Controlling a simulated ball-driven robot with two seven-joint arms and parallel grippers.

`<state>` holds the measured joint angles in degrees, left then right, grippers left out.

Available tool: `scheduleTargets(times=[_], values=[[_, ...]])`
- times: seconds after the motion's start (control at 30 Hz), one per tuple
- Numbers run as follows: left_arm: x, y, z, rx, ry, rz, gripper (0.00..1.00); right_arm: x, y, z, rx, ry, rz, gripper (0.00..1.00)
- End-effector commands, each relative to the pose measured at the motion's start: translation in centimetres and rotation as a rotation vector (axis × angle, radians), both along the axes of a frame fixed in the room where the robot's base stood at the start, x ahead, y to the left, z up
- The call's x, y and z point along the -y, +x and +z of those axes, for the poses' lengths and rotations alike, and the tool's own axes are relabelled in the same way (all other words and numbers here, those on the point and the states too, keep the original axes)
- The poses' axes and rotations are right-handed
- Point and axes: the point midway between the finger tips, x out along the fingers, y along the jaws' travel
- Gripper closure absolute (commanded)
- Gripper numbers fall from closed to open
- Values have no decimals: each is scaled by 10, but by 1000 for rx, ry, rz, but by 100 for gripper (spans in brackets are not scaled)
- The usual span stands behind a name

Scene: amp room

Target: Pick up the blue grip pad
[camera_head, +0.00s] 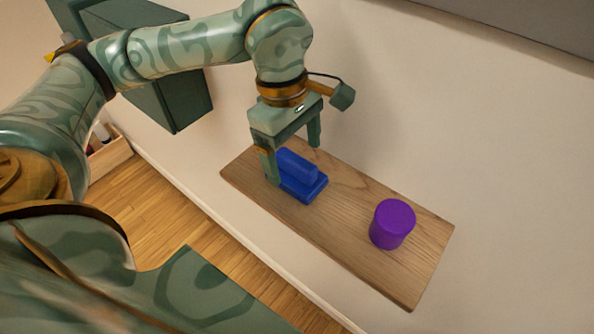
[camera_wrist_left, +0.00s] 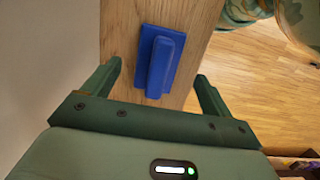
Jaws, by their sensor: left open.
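The blue grip pad (camera_head: 301,177) lies on a wooden shelf (camera_head: 340,212), toward the shelf's left end in the head view. It has a flat base with a raised bar on top. In the left wrist view the pad (camera_wrist_left: 160,62) lies ahead of the fingers, in line with the gap between them. My left gripper (camera_head: 293,158) is open above the pad, one finger on each side of it in the head view, and holds nothing. The left gripper (camera_wrist_left: 158,85) also shows in the wrist view. My right gripper is not in view.
A purple cylinder (camera_head: 392,223) stands on the shelf to the right of the pad. The shelf is against a pale wall (camera_head: 480,130). A wooden box (camera_head: 107,156) stands on the floor at the left. The shelf between pad and cylinder is bare.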

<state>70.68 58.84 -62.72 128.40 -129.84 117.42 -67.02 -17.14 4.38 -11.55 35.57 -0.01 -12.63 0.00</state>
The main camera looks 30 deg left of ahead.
Motion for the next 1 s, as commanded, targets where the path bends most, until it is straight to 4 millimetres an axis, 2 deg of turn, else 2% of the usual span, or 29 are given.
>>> scheduleTargets(times=[0.1,0.2,0.47,0.5,0.67,0.7,1.0], values=[[4,1,-23,-7,0,-1,15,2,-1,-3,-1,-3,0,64],[5,1,-35,-4,-1,0,15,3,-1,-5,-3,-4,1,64],[6,1,-40,-1,0,1,15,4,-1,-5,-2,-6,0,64],[6,1,-40,-1,0,1,17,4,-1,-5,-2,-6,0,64],[6,1,-39,-1,0,1,62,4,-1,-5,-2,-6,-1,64],[6,1,-39,-1,0,1,65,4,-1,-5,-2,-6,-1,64],[6,2,-37,0,0,0,65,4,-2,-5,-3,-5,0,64]])
